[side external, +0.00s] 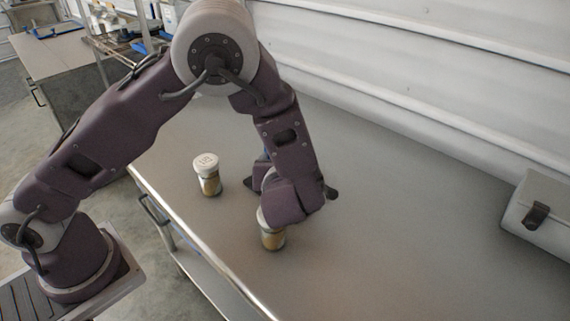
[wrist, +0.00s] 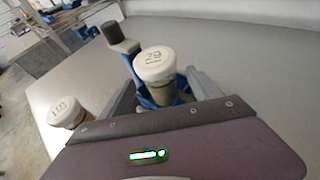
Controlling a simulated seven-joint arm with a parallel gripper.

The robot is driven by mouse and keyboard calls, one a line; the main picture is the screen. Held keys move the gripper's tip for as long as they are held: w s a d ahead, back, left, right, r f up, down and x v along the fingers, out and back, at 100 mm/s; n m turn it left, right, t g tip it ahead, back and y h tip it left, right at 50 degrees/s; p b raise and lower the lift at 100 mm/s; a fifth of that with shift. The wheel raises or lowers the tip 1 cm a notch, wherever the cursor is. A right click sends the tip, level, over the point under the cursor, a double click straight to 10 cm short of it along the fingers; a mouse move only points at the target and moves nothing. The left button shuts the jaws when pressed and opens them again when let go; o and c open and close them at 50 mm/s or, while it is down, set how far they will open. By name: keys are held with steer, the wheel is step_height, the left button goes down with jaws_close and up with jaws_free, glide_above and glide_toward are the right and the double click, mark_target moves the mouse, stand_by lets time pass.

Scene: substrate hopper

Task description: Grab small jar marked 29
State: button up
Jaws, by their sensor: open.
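The small jar marked 29 (wrist: 156,68) has a white lid and stands upright in the wrist view, in the gap between the fingers of my gripper (wrist: 165,90). My gripper is open, with grey fingers and blue parts around the jar; I cannot tell whether they touch it.
A second white-lidded jar (side external: 208,177) stands left of my gripper near the table edge; it also shows in the wrist view (wrist: 66,113), its marking hard to read. A grey latched case (side external: 535,208) sits far right. The grey table (side external: 400,230) is clear between.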

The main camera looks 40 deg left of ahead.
steer(key=shift+w+a+f, duration=0.2)
steer(key=shift+w+a, duration=0.15)
jaws_close()
steer(key=shift+r, duration=0.1)
